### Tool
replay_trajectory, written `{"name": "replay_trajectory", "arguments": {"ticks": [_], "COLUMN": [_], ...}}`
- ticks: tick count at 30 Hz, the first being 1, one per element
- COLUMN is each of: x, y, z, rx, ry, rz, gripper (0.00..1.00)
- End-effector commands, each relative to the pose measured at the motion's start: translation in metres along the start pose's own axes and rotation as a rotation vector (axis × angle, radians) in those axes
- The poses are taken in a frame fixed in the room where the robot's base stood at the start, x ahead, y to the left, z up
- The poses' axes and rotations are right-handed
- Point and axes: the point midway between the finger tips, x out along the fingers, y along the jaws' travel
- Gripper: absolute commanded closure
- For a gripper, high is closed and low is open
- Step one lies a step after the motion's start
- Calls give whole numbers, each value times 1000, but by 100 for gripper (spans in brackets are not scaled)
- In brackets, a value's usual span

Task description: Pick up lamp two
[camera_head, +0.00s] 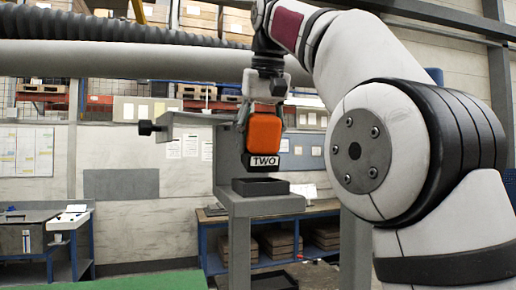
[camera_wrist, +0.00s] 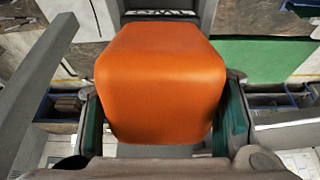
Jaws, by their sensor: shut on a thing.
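Lamp two is an orange block with rounded edges (camera_head: 264,132) above a dark base with a white label reading TWO (camera_head: 264,161). My gripper (camera_head: 262,112) points down and is shut on the lamp's orange part. In the wrist view the orange lamp (camera_wrist: 162,82) fills the middle, with the teal-padded fingers of my gripper (camera_wrist: 160,125) on both sides of it. In the head view the lamp appears above a dark square tray (camera_head: 260,187) on a grey stand (camera_head: 262,205), with a gap between them. The far side of the lamp is hidden.
Blue-framed workbenches (camera_head: 290,215) stand behind. A green surface (camera_head: 150,281) lies at the bottom. A large pipe (camera_head: 120,60) crosses behind.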

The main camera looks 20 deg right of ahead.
Motion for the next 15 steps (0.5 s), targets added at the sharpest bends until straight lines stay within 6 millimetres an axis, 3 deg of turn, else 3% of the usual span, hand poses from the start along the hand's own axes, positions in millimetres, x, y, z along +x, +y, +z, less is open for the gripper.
{"name": "replay_trajectory", "arguments": {"ticks": [8,15], "x": [-12,-33], "y": [8,24], "z": [24,65], "rx": [1,3], "ry": [1,4], "rz": [1,2], "gripper": [86,86]}}
